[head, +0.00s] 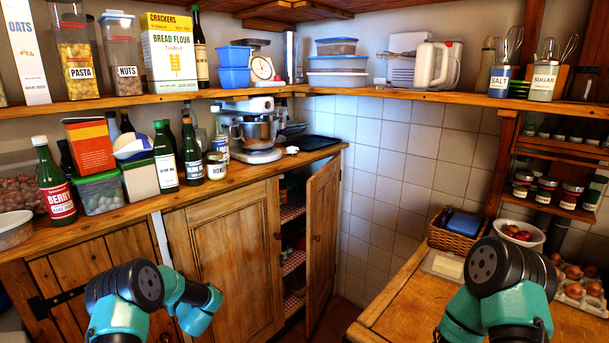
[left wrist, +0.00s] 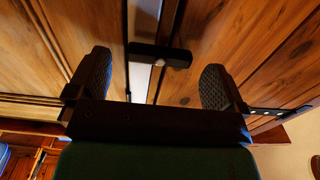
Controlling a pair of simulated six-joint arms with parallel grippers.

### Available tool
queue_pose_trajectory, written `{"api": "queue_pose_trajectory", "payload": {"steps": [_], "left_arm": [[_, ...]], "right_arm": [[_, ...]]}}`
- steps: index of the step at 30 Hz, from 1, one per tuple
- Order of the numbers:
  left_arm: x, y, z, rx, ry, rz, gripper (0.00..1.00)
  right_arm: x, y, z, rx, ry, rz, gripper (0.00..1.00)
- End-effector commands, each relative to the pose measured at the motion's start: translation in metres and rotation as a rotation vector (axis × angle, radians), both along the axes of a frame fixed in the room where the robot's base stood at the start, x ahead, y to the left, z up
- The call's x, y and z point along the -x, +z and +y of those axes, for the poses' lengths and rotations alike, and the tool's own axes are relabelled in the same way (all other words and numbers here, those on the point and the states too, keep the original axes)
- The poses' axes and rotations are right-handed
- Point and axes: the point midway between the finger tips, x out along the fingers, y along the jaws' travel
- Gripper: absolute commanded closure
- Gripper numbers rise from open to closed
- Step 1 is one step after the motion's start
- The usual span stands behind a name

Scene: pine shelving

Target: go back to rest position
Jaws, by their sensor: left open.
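My left gripper (left wrist: 156,65) shows in the left wrist view with its two dark ridged fingers spread wide apart. I see nothing held between them. Beyond the fingers are wooden panels (left wrist: 230,45) and a dark metal piece (left wrist: 160,55), which I cannot identify for sure. In the head view only teal and black links of my two arms show, at the lower left and lower right. Both grippers are out of sight in that view.
A pine cabinet (head: 225,260) has its right door (head: 322,235) swung open. Bottles and a stand mixer (head: 255,130) crowd the counter above. On the right, a wooden worktop (head: 400,312) holds a basket (head: 455,235), a bowl (head: 518,234) and eggs (head: 573,272).

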Motion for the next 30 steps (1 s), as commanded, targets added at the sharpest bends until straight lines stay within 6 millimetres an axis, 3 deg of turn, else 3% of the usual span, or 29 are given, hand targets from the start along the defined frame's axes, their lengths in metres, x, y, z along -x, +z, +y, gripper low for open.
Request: {"api": "queue_pose_trajectory", "payload": {"steps": [11,30], "left_arm": [[0.009,0.000,-0.011,0.000,-0.001,0.001,0.02],[0.074,0.000,-0.081,0.000,-0.002,0.003,0.02]], "right_arm": [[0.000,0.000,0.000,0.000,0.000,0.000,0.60],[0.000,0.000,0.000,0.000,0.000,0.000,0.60]]}}
